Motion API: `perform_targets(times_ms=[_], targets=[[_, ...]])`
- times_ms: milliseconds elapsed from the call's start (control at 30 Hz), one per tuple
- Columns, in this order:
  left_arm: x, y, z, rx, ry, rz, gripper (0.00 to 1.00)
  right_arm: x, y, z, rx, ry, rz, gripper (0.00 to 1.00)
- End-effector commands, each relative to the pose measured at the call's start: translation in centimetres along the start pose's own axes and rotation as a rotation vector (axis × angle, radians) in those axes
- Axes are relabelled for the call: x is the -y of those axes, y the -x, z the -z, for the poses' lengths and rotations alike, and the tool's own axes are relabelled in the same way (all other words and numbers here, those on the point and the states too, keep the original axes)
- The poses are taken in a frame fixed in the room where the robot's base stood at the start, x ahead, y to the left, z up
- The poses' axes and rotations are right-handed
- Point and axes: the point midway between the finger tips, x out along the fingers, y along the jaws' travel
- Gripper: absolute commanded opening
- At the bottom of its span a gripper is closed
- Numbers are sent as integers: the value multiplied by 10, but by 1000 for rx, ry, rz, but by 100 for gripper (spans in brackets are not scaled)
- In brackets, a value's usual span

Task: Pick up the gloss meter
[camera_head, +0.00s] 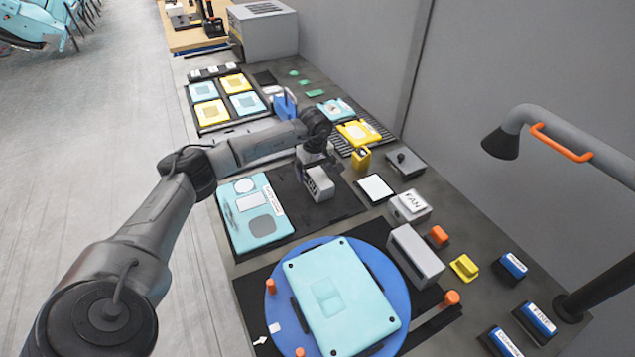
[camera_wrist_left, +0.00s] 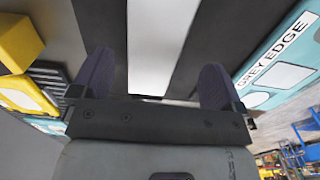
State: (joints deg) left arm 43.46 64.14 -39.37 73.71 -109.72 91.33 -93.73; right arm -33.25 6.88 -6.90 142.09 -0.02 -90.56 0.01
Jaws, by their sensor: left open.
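My left gripper (camera_head: 318,190) hangs over the black mat beside the light-blue GREY EDGE panel (camera_head: 255,215), its fingertips hidden in the head view. In the left wrist view the gripper (camera_wrist_left: 157,80) is open, with its two purple-grey fingers apart. A pale, narrow block (camera_wrist_left: 157,40) shows between the fingers; it may be the gloss meter, but no label on it is readable. I cannot tell whether either finger touches it. The GREY EDGE panel also shows at the right of the left wrist view (camera_wrist_left: 285,65). My right gripper is not in view.
A yellow block (camera_head: 361,158) and a white pad (camera_head: 377,187) stand right of the gripper. The FAN box (camera_head: 409,205) and a grey box (camera_head: 415,255) are nearer. A blue turntable (camera_head: 395,275) carries a light-blue panel (camera_head: 350,305) in front.

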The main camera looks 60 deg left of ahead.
Motion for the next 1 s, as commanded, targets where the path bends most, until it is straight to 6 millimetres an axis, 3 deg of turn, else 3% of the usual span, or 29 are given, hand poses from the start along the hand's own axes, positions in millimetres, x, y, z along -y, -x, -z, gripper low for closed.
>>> perform_targets(times_ms=[233, 533, 1000], targets=[[-2, -34, -1, 1, 0, 3, 94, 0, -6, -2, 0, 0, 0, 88], [-2, -39, 0, 0, 0, 1, 93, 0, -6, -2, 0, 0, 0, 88], [-2, -39, 0, 0, 0, 1, 48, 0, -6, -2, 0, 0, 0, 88]])
